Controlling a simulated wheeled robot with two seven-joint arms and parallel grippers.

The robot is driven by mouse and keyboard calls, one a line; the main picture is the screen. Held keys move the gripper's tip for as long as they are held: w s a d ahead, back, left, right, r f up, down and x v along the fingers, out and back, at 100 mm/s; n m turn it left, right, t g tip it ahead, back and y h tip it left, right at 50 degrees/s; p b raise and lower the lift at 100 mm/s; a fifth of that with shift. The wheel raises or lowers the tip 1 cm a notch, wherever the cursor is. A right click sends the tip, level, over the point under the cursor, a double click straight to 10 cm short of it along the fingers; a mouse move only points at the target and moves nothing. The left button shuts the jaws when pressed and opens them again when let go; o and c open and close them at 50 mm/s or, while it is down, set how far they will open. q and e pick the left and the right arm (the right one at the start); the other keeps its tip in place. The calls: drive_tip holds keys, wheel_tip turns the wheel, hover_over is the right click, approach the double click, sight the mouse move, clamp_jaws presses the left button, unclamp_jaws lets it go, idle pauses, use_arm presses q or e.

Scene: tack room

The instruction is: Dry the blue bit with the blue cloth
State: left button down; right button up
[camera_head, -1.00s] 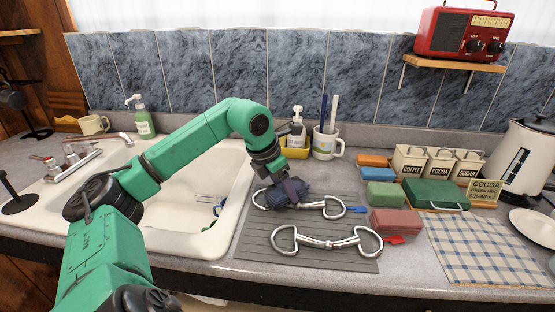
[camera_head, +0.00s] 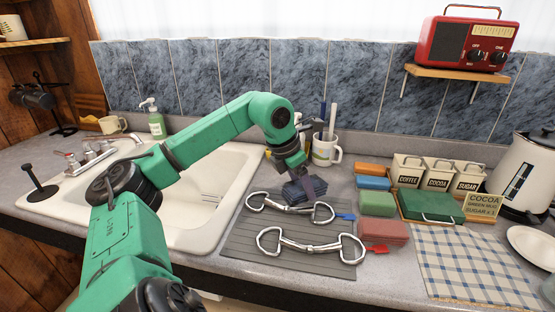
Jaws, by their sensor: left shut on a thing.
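The blue bit (camera_head: 283,208), a metal bit with two rings and a blue tag (camera_head: 345,217), lies on the grey ridged mat (camera_head: 240,246) right of the sink. My left gripper (camera_head: 302,180) is shut on the dark blue cloth (camera_head: 297,193). The cloth is at the far side of the bit's mouthpiece, between the rings, and hides part of it. I cannot tell whether the cloth touches the metal. My right gripper is not in view.
A second bit (camera_head: 312,246) with a red tag (camera_head: 376,250) lies in front on the mat. Folded orange, blue, green and red blocks (camera_head: 382,231) stand to the right. A white mug (camera_head: 323,150) is behind; the sink (camera_head: 205,185) is left.

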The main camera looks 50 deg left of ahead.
use_arm(q)
drive_tip(key=shift+r, duration=0.65)
drive_tip(key=shift+r+p, duration=0.35)
drive_tip(key=shift+p, duration=0.2)
drive_tip(key=shift+w+d+r+p, duration=0.15)
drive_tip(key=shift+r+p, duration=0.35)
drive_tip(key=shift+r, duration=0.3)
drive_tip(key=shift+r+p, duration=0.35)
drive_tip(key=shift+r, duration=0.15)
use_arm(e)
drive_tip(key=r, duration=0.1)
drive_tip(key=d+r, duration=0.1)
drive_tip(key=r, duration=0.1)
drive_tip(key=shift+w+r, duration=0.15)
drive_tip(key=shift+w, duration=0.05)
use_arm(q)
drive_tip(key=s+d+r+b, duration=0.2)
drive_tip(key=s+d+r, duration=0.2)
drive_tip(key=s+r, duration=0.1)
drive_tip(key=shift+s+r, duration=0.4)
drive_tip(key=shift+r, duration=0.1)
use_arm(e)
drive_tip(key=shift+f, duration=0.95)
